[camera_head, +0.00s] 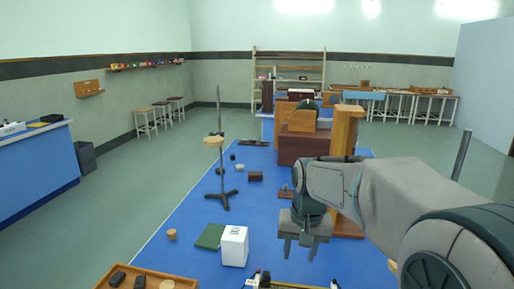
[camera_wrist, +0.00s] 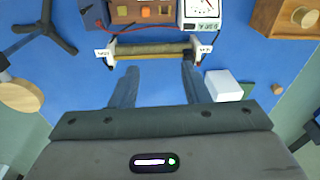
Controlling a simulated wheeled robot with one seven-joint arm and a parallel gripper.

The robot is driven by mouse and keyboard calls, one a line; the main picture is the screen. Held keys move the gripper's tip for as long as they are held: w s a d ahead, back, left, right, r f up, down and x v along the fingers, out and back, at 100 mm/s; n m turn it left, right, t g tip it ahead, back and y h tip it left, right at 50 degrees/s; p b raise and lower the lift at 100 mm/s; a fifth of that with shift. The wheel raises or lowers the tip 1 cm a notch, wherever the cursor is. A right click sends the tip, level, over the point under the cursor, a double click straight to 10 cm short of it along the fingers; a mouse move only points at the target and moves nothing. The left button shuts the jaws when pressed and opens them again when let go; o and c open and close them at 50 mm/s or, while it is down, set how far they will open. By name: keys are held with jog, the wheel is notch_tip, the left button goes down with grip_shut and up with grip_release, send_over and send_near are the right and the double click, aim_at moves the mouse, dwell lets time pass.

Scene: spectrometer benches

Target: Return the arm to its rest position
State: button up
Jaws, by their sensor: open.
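My gripper (camera_head: 301,246) hangs from my arm over the blue bench (camera_head: 185,225), right of a white box. Its fingers point down, are apart and hold nothing. The wrist view shows the two spread fingers (camera_wrist: 158,88) above bare blue bench top. A coil on a frame with white end labels (camera_wrist: 152,50) lies just beyond the fingertips. My arm reaches in from the lower right of the head view, and part of the bench is hidden behind it.
The white box (camera_head: 233,246) stands beside a green block (camera_head: 210,236). A tripod stand (camera_head: 221,196) rises farther back. A wooden tray (camera_head: 185,284) is at the front edge. A wooden post (camera_head: 345,130) stands behind my wrist. A dial meter (camera_wrist: 201,10) sits beyond the coil.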

jog(key=s+d+f+t, duration=0.1)
jog(key=s+d, duration=0.1)
jog(key=s, duration=0.7)
jog(key=s+d+f+n, duration=0.1)
jog(key=s+d+f, duration=0.1)
jog(key=s, duration=0.7)
jog(key=shift+d+n+t+h, duration=0.3)
jog(key=shift+d+t, duration=0.1)
jog(key=shift+d, duration=0.15)
